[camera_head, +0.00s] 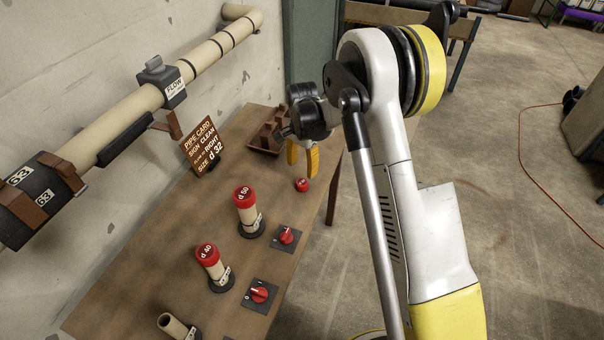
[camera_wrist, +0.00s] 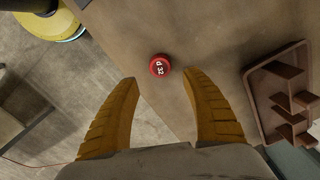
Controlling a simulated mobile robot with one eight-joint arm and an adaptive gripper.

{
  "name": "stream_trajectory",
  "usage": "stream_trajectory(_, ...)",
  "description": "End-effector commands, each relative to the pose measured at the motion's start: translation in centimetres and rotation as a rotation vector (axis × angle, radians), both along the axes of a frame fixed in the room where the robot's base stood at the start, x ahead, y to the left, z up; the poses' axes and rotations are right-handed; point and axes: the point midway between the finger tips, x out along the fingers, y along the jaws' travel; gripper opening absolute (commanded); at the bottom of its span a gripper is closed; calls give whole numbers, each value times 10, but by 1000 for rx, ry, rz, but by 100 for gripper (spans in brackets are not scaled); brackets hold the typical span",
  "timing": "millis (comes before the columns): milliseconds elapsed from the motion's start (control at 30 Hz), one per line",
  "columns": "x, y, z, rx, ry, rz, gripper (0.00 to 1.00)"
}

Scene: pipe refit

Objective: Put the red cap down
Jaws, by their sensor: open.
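The small red cap (camera_head: 302,185) lies on the brown table near its right edge. In the wrist view the cap (camera_wrist: 159,66) shows its top, marked "d 32". My gripper (camera_head: 302,163) has yellow fingers and is over the table, close to the cap. In the wrist view my gripper (camera_wrist: 165,88) is open and empty. The cap shows beyond the fingertips, between their lines and apart from them.
Two upright pipe stubs with red caps, "d 50" (camera_head: 244,194) and "d 40" (camera_head: 207,253), stand on the table (camera_head: 165,235). An uncapped stub (camera_head: 172,325) is at the front. Red knobs (camera_head: 287,236) sit beside them. A brown divided tray (camera_head: 264,139) and sign (camera_head: 203,146) are behind.

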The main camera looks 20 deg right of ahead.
Motion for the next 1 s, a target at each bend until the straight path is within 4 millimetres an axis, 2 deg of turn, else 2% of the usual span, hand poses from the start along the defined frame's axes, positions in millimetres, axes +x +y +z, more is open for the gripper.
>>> stream_trajectory(33,0,0,13,0,0,0,55)
stream_trajectory(100,0,0,23,0,0,0,55)
stream_trajectory(267,-1,0,39,-1,-3,4,55)
stream_trajectory(333,-4,0,51,0,-14,23,55)
stream_trajectory(467,-22,0,95,-3,-67,108,55)
stream_trajectory(600,-59,0,158,-20,-158,257,55)
stream_trajectory(700,-92,0,195,-42,-224,368,55)
stream_trajectory(833,-139,0,231,-81,-309,509,55)
stream_trajectory(1000,-204,0,255,-152,-414,691,55)
